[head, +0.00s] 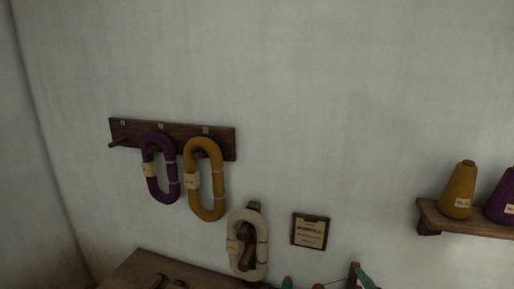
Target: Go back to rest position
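Neither of my grippers shows in the head view. A purple yarn hank (149,178) and a mustard yarn hank (219,190) hang side by side from a dark wooden peg rail (223,139) on the wall. The rail's left peg (118,141) is bare. A cream yarn hank (264,240) is lower, right of the rail. A dark wooden piece (247,245) shows through its loop; I cannot tell exactly what holds it.
A wooden surface (135,272) with small dark items is at the bottom left. A framed notice (310,231) hangs on the wall. A shelf (462,222) at right bears a mustard cone (458,192) and a purple cone (503,195). Teal parts (363,278) show at the bottom edge.

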